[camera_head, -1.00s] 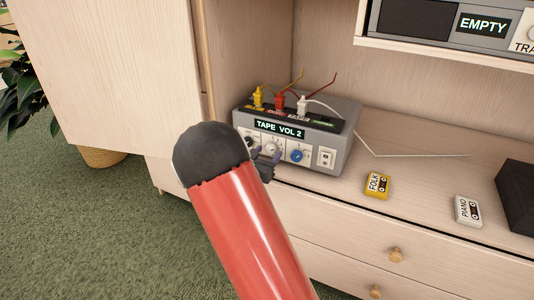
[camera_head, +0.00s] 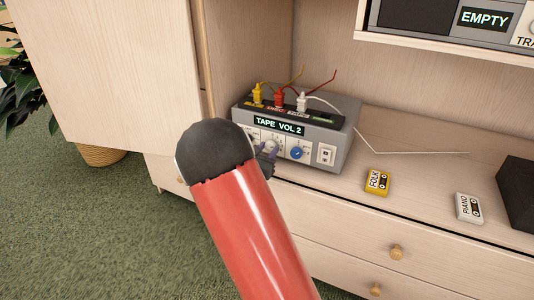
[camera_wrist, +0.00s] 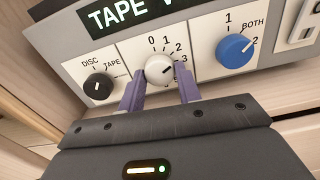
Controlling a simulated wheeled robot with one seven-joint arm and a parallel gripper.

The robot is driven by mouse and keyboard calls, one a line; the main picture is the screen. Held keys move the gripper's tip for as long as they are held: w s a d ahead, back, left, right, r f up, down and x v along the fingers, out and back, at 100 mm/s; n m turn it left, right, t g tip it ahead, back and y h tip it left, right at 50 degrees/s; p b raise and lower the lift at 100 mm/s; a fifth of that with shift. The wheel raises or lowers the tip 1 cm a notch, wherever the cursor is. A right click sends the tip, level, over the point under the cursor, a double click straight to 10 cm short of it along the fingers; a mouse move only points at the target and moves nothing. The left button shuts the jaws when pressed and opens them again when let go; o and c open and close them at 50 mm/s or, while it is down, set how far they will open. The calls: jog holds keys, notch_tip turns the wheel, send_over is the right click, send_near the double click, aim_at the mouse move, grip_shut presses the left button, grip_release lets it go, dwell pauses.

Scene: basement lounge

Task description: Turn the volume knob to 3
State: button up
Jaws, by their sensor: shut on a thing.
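The grey switch box (camera_head: 342,150) stands on the cabinet top, its display (camera_head: 279,128) reading "TAPE VOL 2". The white volume knob (camera_wrist: 160,68) sits mid-panel in the wrist view, with 0, 1, 2 and 3 printed around its top and right. Its small dark mark points to the right side, near the 2 and 3; I cannot tell exactly which. My gripper (camera_wrist: 160,84) is shut on this knob, one purple finger at each side. In the head view my gripper (camera_head: 267,155) is at the box front, partly hidden by my arm.
A black DISC/TAPE knob (camera_wrist: 99,87) is left of the volume knob and a blue knob (camera_wrist: 234,49) right of it. A white switch (camera_head: 326,154) is farther right.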

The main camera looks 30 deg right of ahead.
jog(key=m+b, duration=0.1)
jog(key=b, duration=0.1)
jog(key=m+b, duration=0.2)
jog(key=b, duration=0.1)
jog(key=shift+f, duration=0.3)
jog(key=m+b, duration=0.1)
jog(key=b, duration=0.2)
jog(key=shift+r+m, duration=0.15)
jog(key=shift+m, duration=0.25)
jog(key=shift+r, duration=0.1)
jog(key=o, duration=1)
jog(key=shift+c, duration=0.2)
jog(key=shift+a, duration=0.1)
jog(key=v, duration=0.7)
jog(key=shift+s+a, duration=0.2)
jog(key=shift+a, duration=0.1)
